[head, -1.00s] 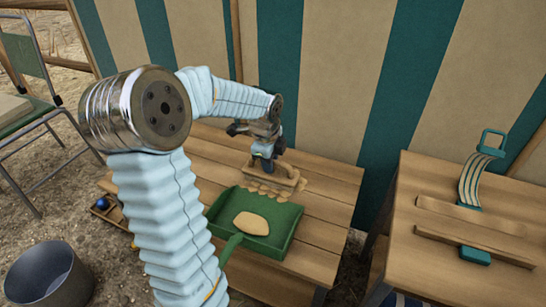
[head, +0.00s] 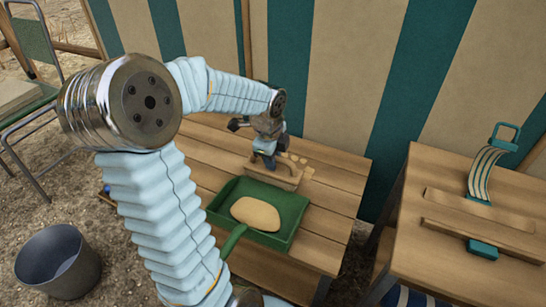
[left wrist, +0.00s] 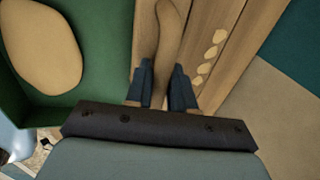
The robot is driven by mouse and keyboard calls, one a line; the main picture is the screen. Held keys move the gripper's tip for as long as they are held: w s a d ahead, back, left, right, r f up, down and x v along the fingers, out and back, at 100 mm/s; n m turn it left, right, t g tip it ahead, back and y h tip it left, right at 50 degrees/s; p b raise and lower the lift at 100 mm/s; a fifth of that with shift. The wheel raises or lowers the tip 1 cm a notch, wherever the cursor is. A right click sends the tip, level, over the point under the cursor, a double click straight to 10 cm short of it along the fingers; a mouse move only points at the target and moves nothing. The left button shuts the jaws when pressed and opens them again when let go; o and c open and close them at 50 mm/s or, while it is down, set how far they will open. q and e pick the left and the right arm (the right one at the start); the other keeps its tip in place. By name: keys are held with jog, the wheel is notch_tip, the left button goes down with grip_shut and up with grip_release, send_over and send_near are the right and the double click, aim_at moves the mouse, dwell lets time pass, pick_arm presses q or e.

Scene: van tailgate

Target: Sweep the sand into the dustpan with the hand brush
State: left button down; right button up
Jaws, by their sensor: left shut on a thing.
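The green dustpan (head: 296,208) lies on the wooden table with a mound of sand (head: 255,213) in it. The mound also shows in the left wrist view (left wrist: 42,42). My left gripper (head: 268,160) is shut on the wooden hand brush (head: 286,179), whose block sits at the dustpan's far edge. In the left wrist view the brush handle (left wrist: 170,40) runs between the fingers (left wrist: 162,88). A few small sand patches (head: 307,161) lie on the planks behind and right of the brush; they also show in the left wrist view (left wrist: 212,58). The bristles are hidden.
A second wooden table (head: 420,255) stands at the right, with a striped strap (head: 482,172) and boards on it. A grey bucket (head: 58,262) and a folding chair (head: 30,95) are at the left. A striped canvas wall (head: 340,80) closes the back.

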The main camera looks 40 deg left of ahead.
pick_arm(q)
notch_tip(320, 180, up, 7)
jog(key=w+p, duration=0.2)
jog(key=p, duration=0.4)
jog(key=shift+a, duration=0.35)
jog(key=shift+p, duration=0.3)
jog(key=w+a+r+p, duration=0.1)
jog(key=w+a+p, duration=0.15)
jog(key=w, duration=0.45)
jog(key=w+a+p, duration=0.1)
jog(key=w+p, duration=0.2)
jog(key=w, duration=0.3)
notch_tip(320, 180, down, 6)
jog(key=b, duration=0.5)
jog(key=shift+f, duration=0.2)
jog(key=shift+f+b, duration=0.3)
jog(key=shift+b, duration=0.05)
